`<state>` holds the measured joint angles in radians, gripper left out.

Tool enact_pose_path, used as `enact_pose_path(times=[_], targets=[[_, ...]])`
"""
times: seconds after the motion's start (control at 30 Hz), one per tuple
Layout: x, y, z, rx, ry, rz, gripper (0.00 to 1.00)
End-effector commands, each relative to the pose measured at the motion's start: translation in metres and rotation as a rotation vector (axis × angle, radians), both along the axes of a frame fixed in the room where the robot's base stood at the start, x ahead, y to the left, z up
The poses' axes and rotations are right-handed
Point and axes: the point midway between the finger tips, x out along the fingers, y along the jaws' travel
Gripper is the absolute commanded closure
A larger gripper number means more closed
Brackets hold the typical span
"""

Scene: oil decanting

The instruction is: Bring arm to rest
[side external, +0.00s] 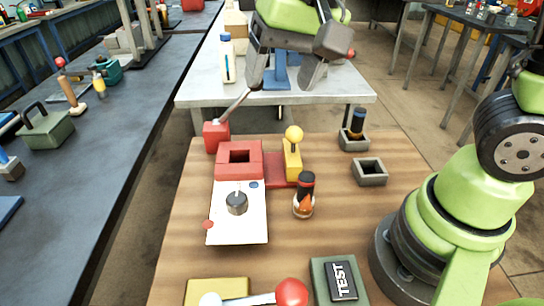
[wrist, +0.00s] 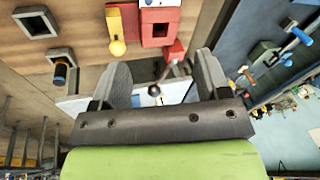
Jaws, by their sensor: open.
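My gripper (side external: 284,84) is open and empty, raised above the far edge of the wooden table. In the wrist view its two fingers (wrist: 163,74) are spread apart with nothing held between them. A red block with a square hole (side external: 225,172) stands below and nearer the camera; it also shows in the wrist view (wrist: 150,38). A dark bottle with an orange lower part (side external: 304,205) stands upright on the table. A dark bottle with an amber band (side external: 357,121) stands in a grey square holder (side external: 353,145). Another grey holder (side external: 370,181) is empty.
A yellow lever (side external: 293,160) and a red lever box (side external: 215,138) flank the red block. A white plate (side external: 236,232) carries a dark knob. A TEST box (side external: 341,280) and a red-ball lever (side external: 290,291) lie in front. Wood is clear between the bottle and my base.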

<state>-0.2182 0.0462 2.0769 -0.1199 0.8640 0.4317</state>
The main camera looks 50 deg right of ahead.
Motion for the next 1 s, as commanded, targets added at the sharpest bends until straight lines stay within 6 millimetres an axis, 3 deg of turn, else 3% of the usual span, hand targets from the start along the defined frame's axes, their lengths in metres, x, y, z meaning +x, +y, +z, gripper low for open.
enact_pose_path(times=[0.03,0.2,0.43,0.6,1.0], targets=[[-0.013,-0.009,0.015,0.011,-0.052,0.007,0.31],[-0.058,-0.029,0.042,0.016,-0.198,0.053,0.31],[-0.103,-0.04,0.05,-0.006,-0.349,0.102,0.31],[-0.115,-0.042,0.049,-0.019,-0.39,0.119,0.31],[-0.115,-0.042,0.049,-0.019,-0.393,0.12,0.31]])
